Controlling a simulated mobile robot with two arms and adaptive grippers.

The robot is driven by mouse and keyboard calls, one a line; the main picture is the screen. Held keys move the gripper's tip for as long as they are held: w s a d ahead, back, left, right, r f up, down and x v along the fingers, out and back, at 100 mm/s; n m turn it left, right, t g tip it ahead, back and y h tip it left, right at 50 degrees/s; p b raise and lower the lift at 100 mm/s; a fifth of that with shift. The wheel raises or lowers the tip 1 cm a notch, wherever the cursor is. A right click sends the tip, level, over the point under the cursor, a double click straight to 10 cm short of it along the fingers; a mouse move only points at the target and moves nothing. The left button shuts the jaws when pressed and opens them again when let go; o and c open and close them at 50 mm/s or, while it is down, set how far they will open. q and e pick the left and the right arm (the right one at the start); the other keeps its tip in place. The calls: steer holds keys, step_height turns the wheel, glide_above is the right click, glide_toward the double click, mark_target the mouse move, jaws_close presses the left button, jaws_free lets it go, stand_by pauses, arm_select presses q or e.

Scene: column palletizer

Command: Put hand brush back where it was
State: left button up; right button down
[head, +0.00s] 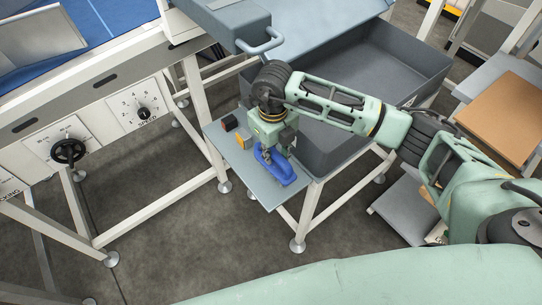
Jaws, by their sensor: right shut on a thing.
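The hand brush (282,174) is blue and lies at or just above the small grey shelf (262,189), near its front right edge. My right gripper (268,155) points down over the brush and is shut on it. The fingers partly hide the brush's middle. I cannot tell whether the brush touches the shelf. My left gripper is not in view.
A black and red item (229,123) and a yellow item (243,141) sit on the same shelf, left of the gripper. A deep grey bin (330,150) stands right behind the shelf. A machine frame with dials (70,151) stands at left.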

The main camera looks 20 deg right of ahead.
steer(key=shift+w+a+f, duration=0.1)
steer(key=shift+w+f, duration=0.45)
steer(key=shift+w, duration=0.15)
step_height(320, 180, down, 3)
steer(key=shift+s+f+p, duration=0.1)
steer(key=shift+p, duration=0.55)
steer(key=shift+f, duration=0.25)
steer(key=shift+f, duration=0.15)
steer(key=c, duration=2)
jaws_free()
steer(key=shift+f, duration=0.1)
steer(key=shift+c, duration=0.2)
steer(key=o, duration=0.5)
steer(key=shift+c, duration=0.2)
